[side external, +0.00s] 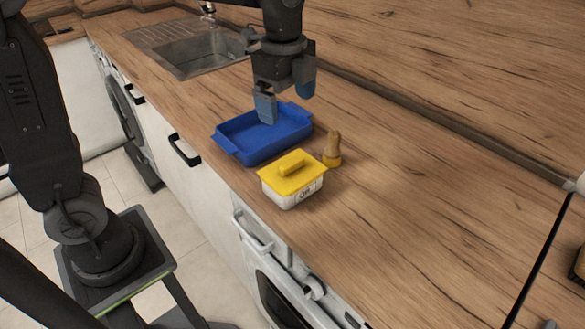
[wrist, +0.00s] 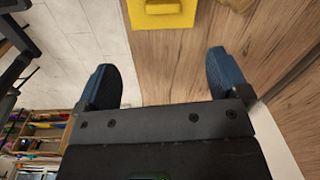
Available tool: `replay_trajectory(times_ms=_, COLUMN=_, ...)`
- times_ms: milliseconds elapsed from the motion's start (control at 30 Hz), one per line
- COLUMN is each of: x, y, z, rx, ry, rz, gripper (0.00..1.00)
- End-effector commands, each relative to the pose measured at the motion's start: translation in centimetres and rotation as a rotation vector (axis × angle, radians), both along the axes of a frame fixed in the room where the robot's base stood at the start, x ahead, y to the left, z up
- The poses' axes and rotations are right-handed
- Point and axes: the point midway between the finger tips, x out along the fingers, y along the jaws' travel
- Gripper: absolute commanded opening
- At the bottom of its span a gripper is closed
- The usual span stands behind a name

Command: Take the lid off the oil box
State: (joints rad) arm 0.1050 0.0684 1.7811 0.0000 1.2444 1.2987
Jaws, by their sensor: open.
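The oil box (side external: 291,195) is a white box with lettering on its side, standing on the wooden counter. Its yellow lid (side external: 307,178) sits on top and has a raised bar handle (side external: 291,163). In the wrist view the yellow lid (wrist: 162,18) shows at the top edge, partly cut off, beyond the fingertips. My gripper (side external: 286,100) is open and empty, with blue fingers. It is above the blue tray in the side view, behind the oil box and apart from it. In the wrist view the two fingers (wrist: 160,72) are spread wide with nothing between them.
A blue tray (side external: 222,142) with end handles lies just behind the oil box. A small wooden-handled object with a yellow base (side external: 332,152) stands to the box's right. A sink (side external: 195,50) is at the back left.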

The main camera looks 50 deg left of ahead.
Motion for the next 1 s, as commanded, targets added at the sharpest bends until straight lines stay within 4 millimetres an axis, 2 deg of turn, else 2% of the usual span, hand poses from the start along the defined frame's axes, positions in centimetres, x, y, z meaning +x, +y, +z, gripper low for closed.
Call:
replay_trajectory(times_ms=100, x=1.4, y=-0.5, z=-0.8, rx=0.007, ry=0.037, rz=-0.117, gripper=0.94)
replay_trajectory(times_ms=200, x=1.8, y=-0.6, z=-1.3, rx=0.009, ry=0.049, rz=-0.158, gripper=0.94)
replay_trajectory(times_ms=333, x=1.8, y=-0.6, z=-3.1, rx=0.009, ry=0.053, rz=-0.165, gripper=0.94)
replay_trajectory(times_ms=600, x=1.7, y=-0.6, z=-8.1, rx=0.009, ry=0.052, rz=-0.162, gripper=0.94)
replay_trajectory(times_ms=867, x=1.6, y=-0.6, z=-10.0, rx=0.009, ry=0.05, rz=-0.161, gripper=0.94)
replay_trajectory(times_ms=1000, x=1.3, y=-0.6, z=-11.9, rx=0.009, ry=0.051, rz=-0.161, gripper=0.94)
